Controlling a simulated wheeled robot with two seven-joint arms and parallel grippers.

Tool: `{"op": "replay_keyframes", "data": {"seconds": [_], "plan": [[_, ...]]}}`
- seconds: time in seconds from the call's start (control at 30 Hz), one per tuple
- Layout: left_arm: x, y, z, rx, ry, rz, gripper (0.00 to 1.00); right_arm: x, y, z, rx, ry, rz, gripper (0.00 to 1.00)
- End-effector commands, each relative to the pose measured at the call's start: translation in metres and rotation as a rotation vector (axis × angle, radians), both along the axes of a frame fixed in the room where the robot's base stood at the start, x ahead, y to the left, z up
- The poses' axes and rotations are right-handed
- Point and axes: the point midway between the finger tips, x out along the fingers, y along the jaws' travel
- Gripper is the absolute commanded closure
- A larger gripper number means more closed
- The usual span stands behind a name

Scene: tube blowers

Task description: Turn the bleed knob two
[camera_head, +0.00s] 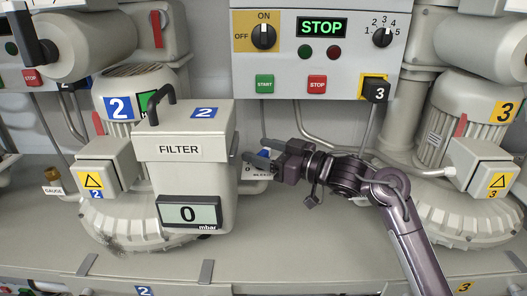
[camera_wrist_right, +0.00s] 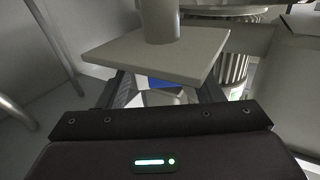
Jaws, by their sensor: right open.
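My right gripper (camera_head: 264,152) is open beside the right side of the filter box (camera_head: 186,170) marked 2. Between its fingers in the head view is a small blue patch (camera_head: 264,154), with a partly covered white label (camera_head: 258,172) just below. The bleed knob itself is not clear; the fingers cover much of that spot. In the right wrist view the two dark fingers (camera_wrist_right: 165,90) stand apart. A beige square plate with a round post (camera_wrist_right: 150,55) lies across them, and a blue patch (camera_wrist_right: 165,82) shows between them. My left gripper is not in view.
The filter box display (camera_head: 190,214) reads 0 mbar. Blower 3 (camera_head: 455,130) stands at the right, and a brass gauge fitting (camera_head: 53,175) at the left. The bench front is clear.

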Motion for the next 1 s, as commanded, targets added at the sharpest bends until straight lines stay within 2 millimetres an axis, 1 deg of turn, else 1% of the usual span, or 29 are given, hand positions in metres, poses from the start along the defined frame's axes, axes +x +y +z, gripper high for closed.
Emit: {"op": "replay_keyframes", "data": {"seconds": [0.17,0.27,0.4,0.6,0.77,1.0], "plan": [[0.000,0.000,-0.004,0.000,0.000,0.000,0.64,-0.002,-0.004,-0.002,0.000,0.000,0.000,0.40],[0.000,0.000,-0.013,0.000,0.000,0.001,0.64,-0.007,-0.015,-0.004,0.000,-0.002,-0.002,0.40],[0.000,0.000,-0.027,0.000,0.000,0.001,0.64,-0.020,-0.037,-0.006,-0.002,-0.002,-0.003,0.40],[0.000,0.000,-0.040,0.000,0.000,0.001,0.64,-0.034,-0.061,-0.004,-0.001,-0.002,-0.002,0.40],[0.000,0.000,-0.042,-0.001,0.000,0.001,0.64,-0.039,-0.068,-0.001,0.000,0.000,-0.001,0.40],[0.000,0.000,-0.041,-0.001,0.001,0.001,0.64,-0.039,-0.068,0.000,0.001,0.001,0.000,0.40]]}}
